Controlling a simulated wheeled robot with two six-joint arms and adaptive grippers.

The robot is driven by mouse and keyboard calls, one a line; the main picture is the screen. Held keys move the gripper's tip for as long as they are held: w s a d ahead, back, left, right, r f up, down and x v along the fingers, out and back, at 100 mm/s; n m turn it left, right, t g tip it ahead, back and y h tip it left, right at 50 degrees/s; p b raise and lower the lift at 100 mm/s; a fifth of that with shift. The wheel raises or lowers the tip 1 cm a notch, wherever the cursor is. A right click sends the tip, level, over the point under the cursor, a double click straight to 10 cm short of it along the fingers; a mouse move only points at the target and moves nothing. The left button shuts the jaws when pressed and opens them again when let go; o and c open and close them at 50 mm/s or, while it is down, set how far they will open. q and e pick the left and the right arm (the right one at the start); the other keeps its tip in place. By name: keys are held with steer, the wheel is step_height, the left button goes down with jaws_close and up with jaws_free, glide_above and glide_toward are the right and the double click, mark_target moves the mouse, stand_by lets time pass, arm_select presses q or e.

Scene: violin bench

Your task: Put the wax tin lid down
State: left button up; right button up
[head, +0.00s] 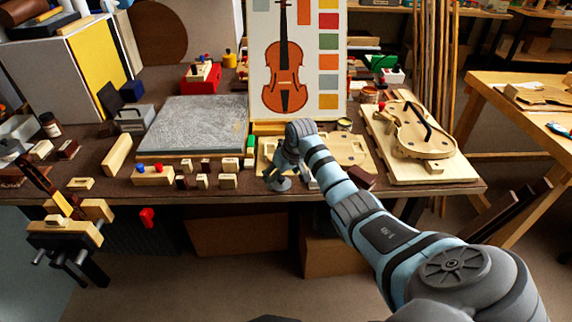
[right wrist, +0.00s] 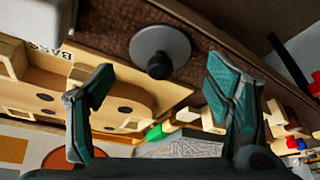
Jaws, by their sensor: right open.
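The wax tin lid, a grey disc with a dark round knob, lies on the brown bench top in the right wrist view (right wrist: 160,48), beside a pale wooden tray marked BASS. My right gripper (right wrist: 160,112) is open, its two green-padded fingers apart with nothing between them; the lid shows beyond the fingertips, clear of both. In the head view the right gripper (head: 286,174) is low over the bench's front edge, and the grey lid (head: 280,185) shows just below it, partly covered. A small open tin (head: 344,124) with yellowish contents stands behind the tray. My left gripper is not in view.
The pale tray (head: 350,150) lies right of the gripper, with a violin body on a board (head: 420,170) farther right. Several small wooden blocks (head: 202,181) stand to the left, before a grey slab (head: 195,124). A violin picture panel (head: 325,60) stands behind.

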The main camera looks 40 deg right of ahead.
steer(key=p+v, duration=0.2)
steer(key=v, duration=0.8)
steer(key=shift+r+p, duration=0.15)
steer(key=shift+p, duration=0.25)
